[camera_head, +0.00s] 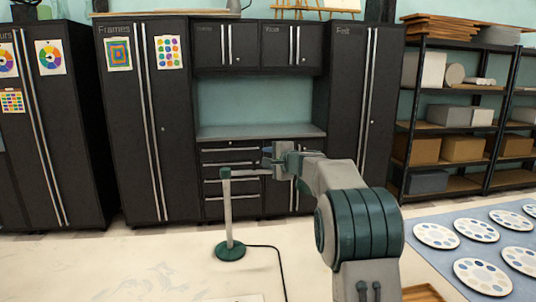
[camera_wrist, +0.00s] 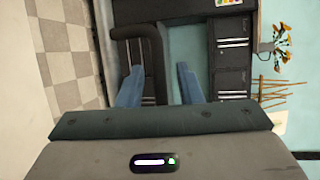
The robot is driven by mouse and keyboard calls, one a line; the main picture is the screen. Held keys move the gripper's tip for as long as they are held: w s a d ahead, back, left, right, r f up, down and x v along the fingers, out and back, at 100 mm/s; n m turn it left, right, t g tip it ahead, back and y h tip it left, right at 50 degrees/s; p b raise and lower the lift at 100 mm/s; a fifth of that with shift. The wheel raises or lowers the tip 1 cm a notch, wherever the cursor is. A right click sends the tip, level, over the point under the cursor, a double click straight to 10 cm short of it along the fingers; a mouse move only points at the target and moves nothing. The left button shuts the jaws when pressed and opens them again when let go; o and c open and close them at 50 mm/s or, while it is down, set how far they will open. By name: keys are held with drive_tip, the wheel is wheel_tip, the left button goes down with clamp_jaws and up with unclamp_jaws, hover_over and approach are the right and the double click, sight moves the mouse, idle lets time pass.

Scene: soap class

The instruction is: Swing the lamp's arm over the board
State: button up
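The lamp (camera_head: 229,215) stands upright on the pale table, with a round green base, a pale post and a green joint on top. Its arm (camera_head: 247,172) runs from the joint to the right, towards my gripper (camera_head: 270,161). In the wrist view, my gripper (camera_wrist: 160,88) has its two blue fingers apart. A dark bar with a rounded corner, seemingly the lamp's arm (camera_wrist: 152,70), lies in the gap, closer to the left finger. I cannot tell whether it touches. The lamp's head is not clearly visible. No board is clearly recognizable; a pale edge (camera_head: 235,298) shows at the bottom.
A black cable (camera_head: 277,262) trails from the lamp's base. A wooden tray edge (camera_head: 422,293) shows at the bottom. Several paint palettes (camera_head: 437,236) lie on a blue-grey mat (camera_head: 425,262) at right. Dark cabinets (camera_head: 165,120) stand behind. The table left of the lamp is clear.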

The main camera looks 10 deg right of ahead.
drive_tip(key=shift+w+a+f, duration=0.1)
drive_tip(key=shift+w+a, duration=0.1)
drive_tip(key=shift+w, duration=0.2)
clamp_jaws()
drive_tip(key=shift+s+f, duration=0.1)
drive_tip(key=shift+s, duration=0.05)
